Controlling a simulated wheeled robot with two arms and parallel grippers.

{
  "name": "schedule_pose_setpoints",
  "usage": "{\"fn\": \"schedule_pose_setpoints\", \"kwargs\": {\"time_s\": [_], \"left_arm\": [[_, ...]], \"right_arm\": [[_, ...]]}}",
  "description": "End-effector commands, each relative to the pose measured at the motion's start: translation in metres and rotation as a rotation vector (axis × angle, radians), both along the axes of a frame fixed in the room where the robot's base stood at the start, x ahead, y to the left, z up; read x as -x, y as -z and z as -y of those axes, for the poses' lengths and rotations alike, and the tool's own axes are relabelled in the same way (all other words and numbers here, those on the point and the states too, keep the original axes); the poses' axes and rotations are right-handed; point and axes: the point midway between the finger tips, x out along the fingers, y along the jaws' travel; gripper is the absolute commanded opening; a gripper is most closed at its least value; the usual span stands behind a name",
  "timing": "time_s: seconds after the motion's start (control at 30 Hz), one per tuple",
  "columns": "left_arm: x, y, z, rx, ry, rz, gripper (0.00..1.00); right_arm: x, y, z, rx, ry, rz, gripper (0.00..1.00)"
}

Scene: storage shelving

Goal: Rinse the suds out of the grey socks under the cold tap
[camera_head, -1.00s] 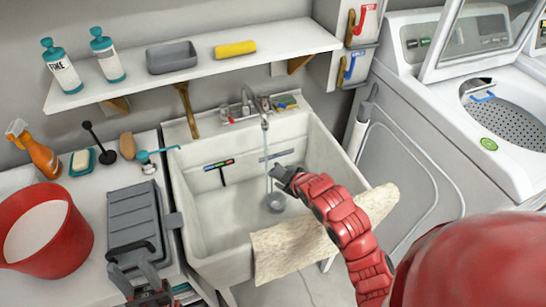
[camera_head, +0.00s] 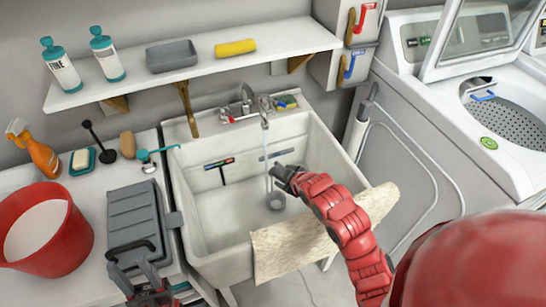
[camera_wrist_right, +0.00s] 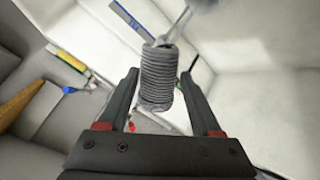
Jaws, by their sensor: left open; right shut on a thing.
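A grey ribbed bundle, seemingly the socks (camera_wrist_right: 157,78), is between the fingers of my right gripper (camera_wrist_right: 158,95), which is shut on it. A thin stream of water from the tap (camera_head: 264,112) runs down to the bundle. I cannot make out suds on it. My left gripper (camera_head: 134,268) is open and empty over the front of the grey case on the left counter.
A beige cloth (camera_head: 290,246) hangs over the sink's front rim under my right arm. A red bucket (camera_head: 75,240) and the grey case (camera_head: 133,215) stand left of the sink. A shelf (camera_head: 200,65) runs above it. The washing machine (camera_head: 420,150) is at right.

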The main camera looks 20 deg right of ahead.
Motion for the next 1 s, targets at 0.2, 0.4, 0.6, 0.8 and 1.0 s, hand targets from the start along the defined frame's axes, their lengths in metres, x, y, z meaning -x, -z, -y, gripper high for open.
{"fn": "schedule_pose_setpoints", "kwargs": {"time_s": [0.2, 0.4, 0.6, 0.8, 1.0], "left_arm": [[0.000, -0.007, 0.000, 0.000, 0.000, 0.000, 0.47], [0.000, -0.028, 0.000, 0.000, 0.000, 0.000, 0.47], [0.000, -0.048, 0.000, 0.000, 0.000, 0.000, 0.47], [0.000, -0.059, 0.000, 0.000, 0.000, 0.000, 0.47], [0.000, -0.057, 0.000, 0.000, 0.000, 0.000, 0.47]], "right_arm": [[0.004, -0.006, -0.001, 0.000, 0.000, 0.000, 0.01], [0.020, -0.021, -0.002, -0.001, 0.001, -0.001, 0.01], [0.037, -0.034, -0.004, -0.001, 0.002, -0.003, 0.01], [0.049, -0.042, -0.006, 0.000, 0.000, -0.001, 0.01], [0.050, -0.040, -0.006, 0.000, 0.000, 0.000, 0.01]]}}
